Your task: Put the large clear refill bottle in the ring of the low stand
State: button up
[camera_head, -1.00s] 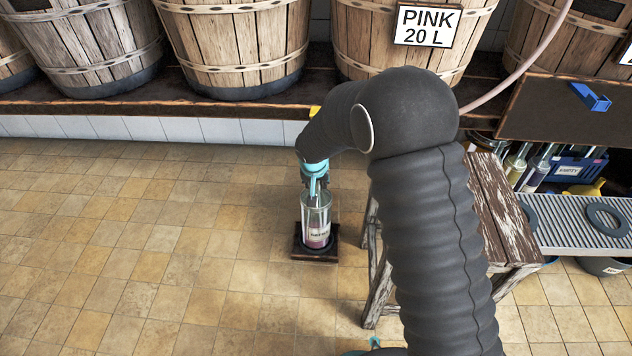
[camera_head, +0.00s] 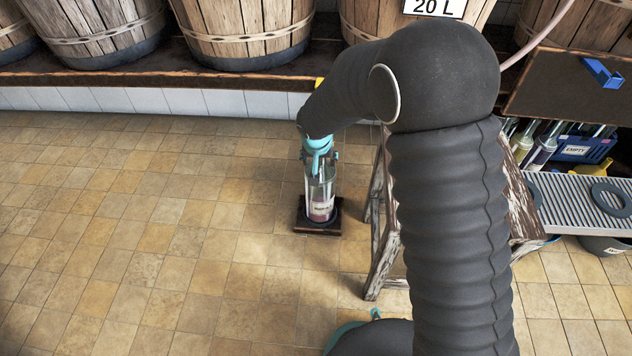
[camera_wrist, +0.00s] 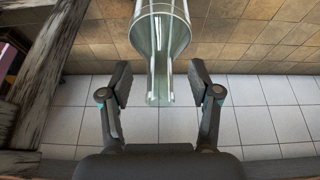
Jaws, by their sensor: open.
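The large clear refill bottle (camera_head: 320,197) stands upright on the low stand (camera_head: 303,229), a dark square base on the floor. It has a pale label and some pink liquid low down. The stand's ring is mostly hidden at the bottle's foot. My gripper (camera_head: 320,160) is over the bottle's top. In the wrist view my gripper (camera_wrist: 158,84) is open, with one finger on each side of the bottle's clear neck (camera_wrist: 160,80). A gap shows between each finger and the neck.
A worn wooden stool (camera_head: 382,245) stands close right of the stand, beside my arm. A grey slatted rack (camera_head: 575,203) with dark rings and a blue crate (camera_head: 578,148) are farther right. Wooden tubs (camera_head: 248,28) line a ledge behind. The tiled floor at left is clear.

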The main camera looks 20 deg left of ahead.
jog(key=s+d+b, duration=0.1)
jog(key=s+d, duration=0.1)
jog(key=s, duration=0.7)
jog(key=shift+b, duration=0.3)
jog(key=shift+w, duration=0.1)
